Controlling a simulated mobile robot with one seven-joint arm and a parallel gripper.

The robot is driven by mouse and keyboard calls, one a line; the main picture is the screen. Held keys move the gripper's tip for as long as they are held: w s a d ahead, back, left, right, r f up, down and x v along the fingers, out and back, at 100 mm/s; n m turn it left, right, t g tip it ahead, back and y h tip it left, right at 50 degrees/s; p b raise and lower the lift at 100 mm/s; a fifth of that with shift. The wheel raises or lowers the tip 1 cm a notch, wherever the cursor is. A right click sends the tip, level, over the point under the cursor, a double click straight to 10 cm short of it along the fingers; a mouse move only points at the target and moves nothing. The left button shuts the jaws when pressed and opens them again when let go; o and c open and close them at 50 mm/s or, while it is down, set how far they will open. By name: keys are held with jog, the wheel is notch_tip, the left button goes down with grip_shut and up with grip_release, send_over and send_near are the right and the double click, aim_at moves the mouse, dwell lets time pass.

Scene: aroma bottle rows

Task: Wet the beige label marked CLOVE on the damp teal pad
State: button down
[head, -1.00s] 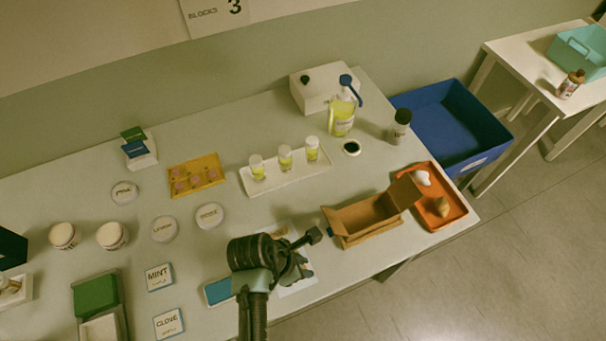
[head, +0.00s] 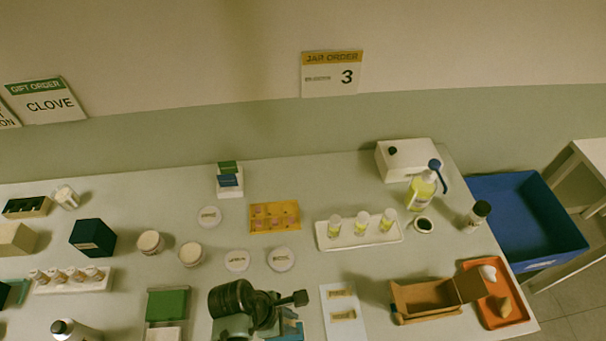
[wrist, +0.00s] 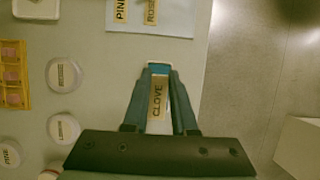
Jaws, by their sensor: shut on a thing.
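The beige label marked CLOVE (wrist: 158,98) lies between the two fingers of my gripper (wrist: 160,76) in the wrist view. The gripper is shut on it.
A white sheet (head: 343,322) with two beige labels lies right of my gripper; they read PINE and ROSE in the wrist view. An open cardboard box (head: 425,312) and orange tray (head: 512,313) stand farther right. Round lids (head: 281,259) lie behind the gripper.

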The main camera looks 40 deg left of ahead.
jog(key=shift+d+f, duration=0.1)
jog(key=shift+p, duration=0.35)
jog(key=shift+f+b, duration=2)
jog(key=shift+f, duration=1.2)
jog(key=shift+f, duration=0.25)
jog(key=shift+f, duration=0.15)
notch_tip(320, 180, up, 7)
jog(key=p, duration=0.8)
dwell(1.0)
